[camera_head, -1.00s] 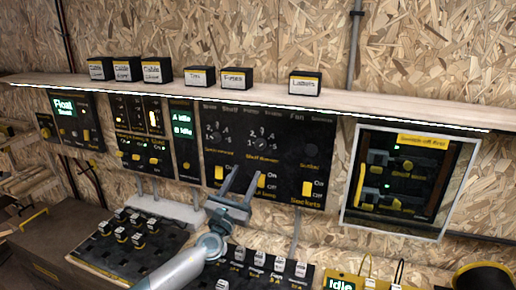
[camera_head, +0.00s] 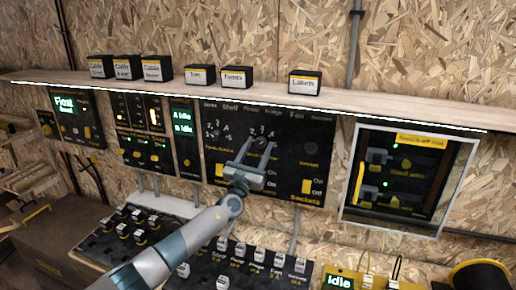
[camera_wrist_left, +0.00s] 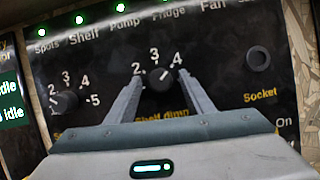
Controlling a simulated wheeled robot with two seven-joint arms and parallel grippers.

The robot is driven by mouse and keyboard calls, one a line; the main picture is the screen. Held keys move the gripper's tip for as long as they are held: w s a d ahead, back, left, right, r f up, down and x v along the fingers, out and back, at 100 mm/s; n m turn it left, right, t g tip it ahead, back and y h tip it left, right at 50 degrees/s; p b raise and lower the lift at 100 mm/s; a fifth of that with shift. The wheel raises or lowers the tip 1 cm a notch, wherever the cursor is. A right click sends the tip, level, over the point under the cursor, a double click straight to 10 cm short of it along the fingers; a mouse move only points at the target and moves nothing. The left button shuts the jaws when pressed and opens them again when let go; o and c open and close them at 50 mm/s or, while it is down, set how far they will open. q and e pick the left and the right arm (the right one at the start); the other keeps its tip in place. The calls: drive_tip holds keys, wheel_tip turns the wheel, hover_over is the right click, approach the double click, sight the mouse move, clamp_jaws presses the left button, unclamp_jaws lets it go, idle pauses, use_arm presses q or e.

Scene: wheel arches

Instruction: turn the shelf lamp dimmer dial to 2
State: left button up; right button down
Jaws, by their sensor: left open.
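The shelf lamp dimmer dial (camera_wrist_left: 160,81) is a dark round knob above the yellow "Shelf dimp"-looking label in the left wrist view. Numbers 2, 3 and 4 show around it. Its pale mark seems to point up and right, roughly toward 4. My left gripper (camera_wrist_left: 161,76) is open, with one finger on each side of this dial; I cannot tell whether they touch it. In the head view, my left gripper (camera_head: 258,142) reaches the black panel (camera_head: 292,125) at this dial and partly covers it. My right gripper is not in view.
A similar numbered dial (camera_wrist_left: 66,103) is to the left, and a round socket (camera_wrist_left: 259,59) to the right. Yellow rocker switches (camera_head: 306,186) sit below. The wooden shelf (camera_head: 270,104) with small labelled boxes overhangs the panel. A framed clear cover (camera_head: 452,190) is at right.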

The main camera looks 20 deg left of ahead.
use_arm(q)
drive_tip(key=c, duration=1)
drive_tip(key=shift+c, duration=0.2)
